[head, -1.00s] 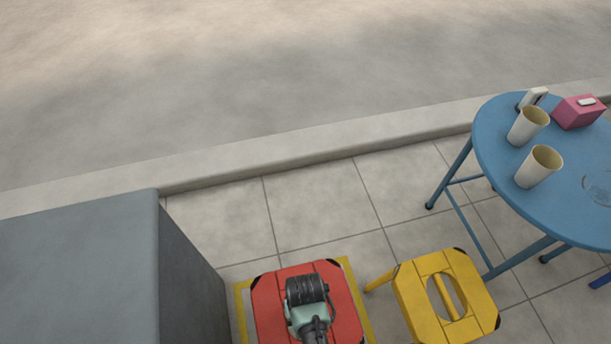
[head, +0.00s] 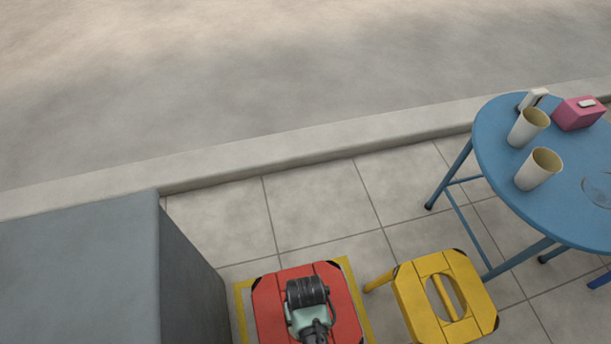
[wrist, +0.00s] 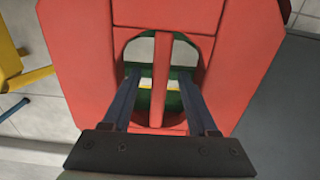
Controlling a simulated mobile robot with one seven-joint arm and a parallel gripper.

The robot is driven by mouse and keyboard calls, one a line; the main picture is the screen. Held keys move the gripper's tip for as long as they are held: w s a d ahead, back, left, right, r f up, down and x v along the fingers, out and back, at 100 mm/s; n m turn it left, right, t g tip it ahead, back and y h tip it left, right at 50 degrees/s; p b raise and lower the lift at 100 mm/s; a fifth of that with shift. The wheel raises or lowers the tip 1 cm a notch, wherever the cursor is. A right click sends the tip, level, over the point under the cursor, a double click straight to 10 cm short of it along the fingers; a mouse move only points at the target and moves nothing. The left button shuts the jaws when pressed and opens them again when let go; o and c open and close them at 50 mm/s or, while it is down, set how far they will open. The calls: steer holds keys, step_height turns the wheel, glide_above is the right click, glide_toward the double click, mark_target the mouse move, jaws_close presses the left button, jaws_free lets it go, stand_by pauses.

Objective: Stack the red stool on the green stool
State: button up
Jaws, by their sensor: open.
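The red stool (head: 268,310) is at the bottom of the head view, with its seat up. In the wrist view its red seat (wrist: 85,60) fills the middle, with an opening crossed by a central bar. My gripper (wrist: 160,85) is open, its two fingers one on each side of the bar and reaching into the opening. Green parts of what looks like the green stool (wrist: 173,103) show through the opening, below the red seat. The rest of it is hidden, and I cannot tell whether the two stools touch. In the head view my wrist hides the fingers.
A yellow square outline (head: 241,305) on the tiles surrounds the red stool. A yellow stool (head: 415,295) stands close on its right. A grey box-like block (head: 80,270) is on the left. A blue table (head: 500,165) with two cups is at the right. Tiles behind the stools are clear.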

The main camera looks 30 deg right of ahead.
step_height(320, 180, up, 12)
steer(key=p, duration=0.5)
steer(key=shift+w+r+p, duration=0.15)
steer(key=shift+r+p, duration=0.05)
steer(key=shift+p, duration=0.2)
steer(key=shift+d, duration=0.1)
steer(key=shift+r, duration=0.1)
step_height(320, 180, up, 8)
steer(key=p, duration=0.9)
